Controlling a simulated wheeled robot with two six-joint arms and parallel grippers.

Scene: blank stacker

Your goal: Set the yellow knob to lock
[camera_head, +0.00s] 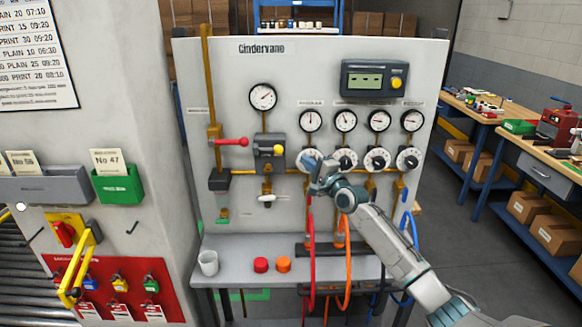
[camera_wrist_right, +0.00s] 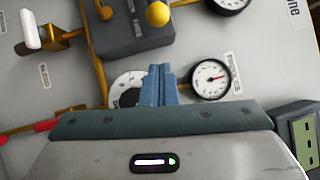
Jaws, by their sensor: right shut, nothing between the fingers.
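Two yellow knobs show on the white panel (camera_head: 235,75). One yellow knob (camera_head: 278,150) sits on a dark grey valve box (camera_head: 268,140) left of centre; it also shows at the top of the right wrist view (camera_wrist_right: 158,13). Another yellow knob (camera_head: 397,83) is on the grey digital display unit (camera_head: 362,80) at upper right. I cannot read a lock mark by either. My right gripper (camera_head: 318,172) is shut and empty, in front of the leftmost lower dial, right of the valve box. Its closed fingers (camera_wrist_right: 158,84) partly hide a white dial (camera_wrist_right: 127,88). My left gripper is not in view.
Several gauges (camera_head: 310,121) and dials (camera_head: 377,159) line the panel. A red lever (camera_head: 232,141) and a yellow pipe (camera_head: 206,80) are at left. Red and orange hoses (camera_head: 344,270) hang below. A white cup (camera_head: 208,263) and red and orange caps (camera_head: 283,264) stand on the shelf (camera_head: 235,248).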

